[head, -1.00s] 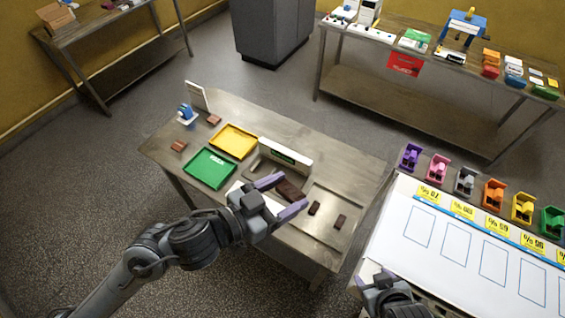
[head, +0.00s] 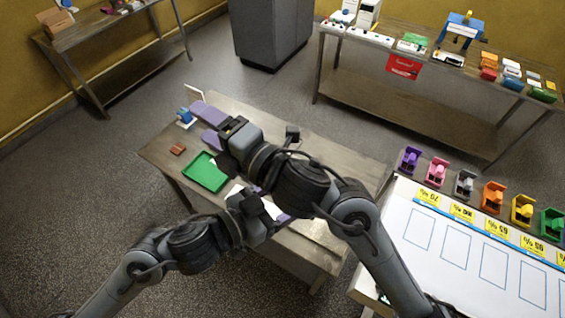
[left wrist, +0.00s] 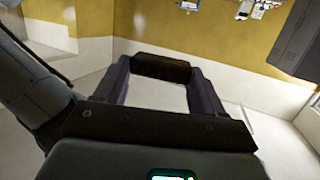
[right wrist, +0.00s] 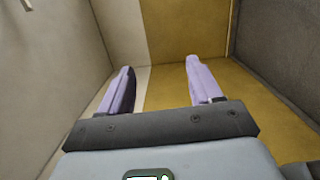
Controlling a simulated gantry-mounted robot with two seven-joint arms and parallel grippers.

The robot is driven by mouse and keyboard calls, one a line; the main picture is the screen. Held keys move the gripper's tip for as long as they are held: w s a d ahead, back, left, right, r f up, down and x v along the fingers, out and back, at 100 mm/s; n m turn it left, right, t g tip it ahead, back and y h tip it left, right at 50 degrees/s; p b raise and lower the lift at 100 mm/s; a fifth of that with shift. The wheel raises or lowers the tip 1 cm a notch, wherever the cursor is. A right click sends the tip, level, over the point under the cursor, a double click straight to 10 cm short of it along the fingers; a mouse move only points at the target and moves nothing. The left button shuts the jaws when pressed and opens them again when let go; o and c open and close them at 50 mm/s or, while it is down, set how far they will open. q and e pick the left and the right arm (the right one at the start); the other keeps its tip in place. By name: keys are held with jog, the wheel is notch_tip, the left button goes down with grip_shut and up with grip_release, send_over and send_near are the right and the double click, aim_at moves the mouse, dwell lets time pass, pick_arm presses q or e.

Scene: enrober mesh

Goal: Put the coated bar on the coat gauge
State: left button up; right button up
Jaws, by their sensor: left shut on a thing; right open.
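A dark brown bar (left wrist: 161,68) is clamped between the fingertips of my left gripper (left wrist: 160,84) in the left wrist view. In the head view my left gripper (head: 270,203) is over the near part of the steel table, mostly covered by my right arm, and the bar is hidden there. My right gripper (head: 209,124) is open, with purple fingers pointing to the table's left corner. Its fingers (right wrist: 158,68) are apart and empty in the right wrist view. A small blue device on a white base (head: 184,117) stands just beyond the fingertips. I cannot tell whether it is the coat gauge.
A green tray (head: 205,173) and a reddish-brown bar (head: 177,149) lie on the steel table (head: 160,155). My right arm crosses over the table's middle. A white board with outlined rectangles (head: 450,245) and coloured holders (head: 466,183) is at right.

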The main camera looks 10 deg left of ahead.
jog(key=s+a+f+n+g+h, duration=0.4)
jog(key=s+a+n+g, duration=0.65)
jog(key=s+n, duration=0.4)
jog(key=w+d+h, duration=0.4)
jog(key=d, duration=0.3)
jog(key=w+d+f+n+t+h, duration=0.1)
jog(key=w+d+h, duration=0.3)
jog(key=d, duration=0.4)
jog(key=w+d+n+t+h, duration=0.1)
jog(key=w+d+h, duration=0.4)
jog(key=d, duration=0.2)
jog(key=shift+w+d+f+n+h, duration=0.1)
jog(key=shift+d+f+n+h, duration=0.2)
jog(key=shift+d+f, duration=0.3)
jog(key=shift+d, duration=0.05)
jog(key=shift+s+d+f, duration=0.1)
jog(key=shift+d+f, duration=0.1)
jog(key=shift+f, duration=0.95)
jog(key=shift+s+d+f, duration=0.1)
jog(key=shift+d+f, duration=0.05)
jog(key=shift+f, duration=1)
jog(key=shift+s+d+f, duration=0.1)
jog(key=shift+d+f, duration=0.1)
jog(key=shift+f, duration=0.95)
